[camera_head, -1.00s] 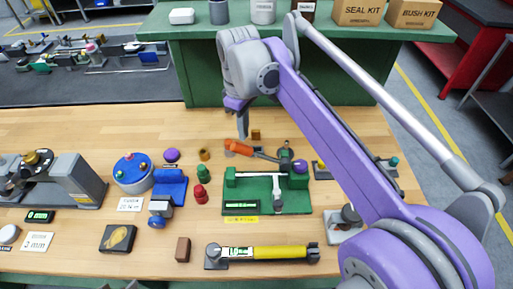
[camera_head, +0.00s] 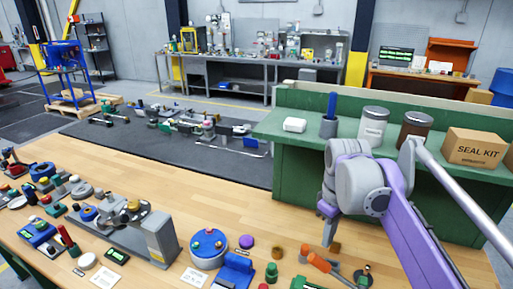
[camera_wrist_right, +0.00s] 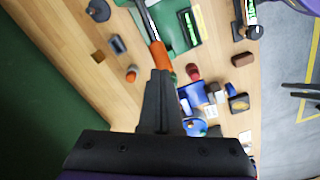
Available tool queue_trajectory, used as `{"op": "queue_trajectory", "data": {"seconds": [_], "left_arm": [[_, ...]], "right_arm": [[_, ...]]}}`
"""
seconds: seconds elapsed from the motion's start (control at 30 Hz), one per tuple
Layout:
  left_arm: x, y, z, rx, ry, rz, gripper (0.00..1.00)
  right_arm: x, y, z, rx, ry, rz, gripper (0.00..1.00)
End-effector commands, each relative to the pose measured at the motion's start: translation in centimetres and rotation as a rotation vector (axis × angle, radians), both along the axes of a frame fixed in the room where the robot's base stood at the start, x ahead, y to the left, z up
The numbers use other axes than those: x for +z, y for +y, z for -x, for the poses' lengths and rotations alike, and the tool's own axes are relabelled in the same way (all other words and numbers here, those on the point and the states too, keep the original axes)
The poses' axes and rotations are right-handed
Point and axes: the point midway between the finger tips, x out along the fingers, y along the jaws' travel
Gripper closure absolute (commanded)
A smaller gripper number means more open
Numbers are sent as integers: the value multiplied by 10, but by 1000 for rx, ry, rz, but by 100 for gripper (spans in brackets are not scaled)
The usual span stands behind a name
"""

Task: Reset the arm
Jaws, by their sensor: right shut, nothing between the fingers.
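My right gripper (camera_head: 330,238) points down over the wooden bench, shut with nothing between its fingers. Its closed dark fingers fill the middle of the right wrist view (camera_wrist_right: 160,85). An orange-handled tool (camera_head: 318,262) lies just beside the fingertips; its orange end also shows at the fingertips in the wrist view (camera_wrist_right: 160,55). I cannot tell whether they touch. The green fixture (camera_wrist_right: 178,25) by the tool shows in part in the wrist view. My left gripper is not in view.
A green shelf (camera_head: 290,165) stands behind the gripper, bearing a seal kit box (camera_head: 474,148) and jars. A blue round part (camera_head: 208,247), a purple knob (camera_head: 247,241) and a green bottle (camera_head: 271,272) stand left of it.

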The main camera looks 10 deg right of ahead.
Motion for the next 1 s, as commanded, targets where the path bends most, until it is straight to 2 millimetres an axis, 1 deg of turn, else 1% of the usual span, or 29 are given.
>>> {"op": "queue_trajectory", "data": {"seconds": [0.07, 0.17, 0.27, 0.4, 0.5, 0.6, 0.73, 1.0], "left_arm": [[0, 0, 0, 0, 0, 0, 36], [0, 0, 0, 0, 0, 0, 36], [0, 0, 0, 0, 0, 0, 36], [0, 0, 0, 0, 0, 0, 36], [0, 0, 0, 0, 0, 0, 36], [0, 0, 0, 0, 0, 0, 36], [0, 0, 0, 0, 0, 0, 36], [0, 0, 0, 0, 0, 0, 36]], "right_arm": [[-8, 5, 7, -23, -27, 4, 100], [-29, 17, 24, -87, -97, 8, 100], [-61, 32, 48, -179, -197, 0, 100], [-109, 49, 83, -308, -333, -37, 100], [-139, 58, 103, -382, -412, -72, 100], [-161, 63, 118, -435, -466, -104, 100], [-174, 66, 127, -470, -499, -127, 100], [-176, 67, 127, -477, -503, -131, 100]]}}
